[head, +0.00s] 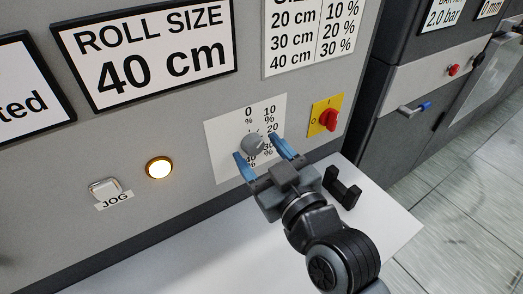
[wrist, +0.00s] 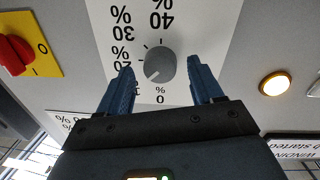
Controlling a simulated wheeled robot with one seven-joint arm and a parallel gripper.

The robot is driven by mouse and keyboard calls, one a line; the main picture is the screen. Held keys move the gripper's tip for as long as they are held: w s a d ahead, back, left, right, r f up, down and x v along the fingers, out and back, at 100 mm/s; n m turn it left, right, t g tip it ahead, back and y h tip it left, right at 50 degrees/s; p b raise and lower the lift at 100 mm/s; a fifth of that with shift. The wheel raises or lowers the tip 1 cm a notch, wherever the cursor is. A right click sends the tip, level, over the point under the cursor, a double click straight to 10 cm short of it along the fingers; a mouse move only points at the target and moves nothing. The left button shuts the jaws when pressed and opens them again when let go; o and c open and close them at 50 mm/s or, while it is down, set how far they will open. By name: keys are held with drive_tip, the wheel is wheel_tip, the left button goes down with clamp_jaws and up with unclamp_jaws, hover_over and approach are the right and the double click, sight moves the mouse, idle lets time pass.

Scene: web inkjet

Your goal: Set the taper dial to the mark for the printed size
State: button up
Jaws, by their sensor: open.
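The grey taper dial (head: 252,144) sits on a white scale plate (head: 222,133) marked from 0 % to 40 %. In the wrist view the plate is upside down, and the dial (wrist: 160,66) has a light pointer line toward the lower left, roughly the 10 % side. A sign (head: 150,52) reads ROLL SIZE 40 cm. A table sign (head: 312,38) pairs 20 cm with 10 %, 30 cm with 20 %, and 40 cm with 30 %. My gripper (head: 262,150) is open, its blue fingers on either side of the dial, without clear contact.
A red rotary switch on a yellow plate (head: 317,103) is right of the dial. A lit amber button (head: 159,168) and a JOG button (head: 103,187) are to the left. A white shelf (head: 215,250) with a black bracket (head: 342,186) lies below.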

drive_tip(key=c, duration=1.1)
drive_tip(key=shift+o, duration=0.2)
drive_tip(key=shift+m, duration=0.3)
drive_tip(key=m+p, duration=0.2)
drive_tip(key=shift+r+m, duration=0.15)
drive_tip(key=shift+m, duration=0.15)
drive_tip(key=m+p, duration=0.3)
drive_tip(key=m, duration=0.2)
drive_tip(key=shift+w+g, duration=0.1)
drive_tip(key=shift+g, duration=0.2)
drive_tip(key=m+p, duration=0.2)
drive_tip(key=m, duration=0.3)
drive_tip(key=shift+d+g+p, duration=0.1)
drive_tip(key=shift+g+p, duration=0.2)
drive_tip(key=shift+p, duration=0.05)
drive_tip(key=shift+m+y+p, duration=0.3)
drive_tip(key=shift+m+p, duration=0.35)
drive_tip(key=shift+m, duration=1.25)
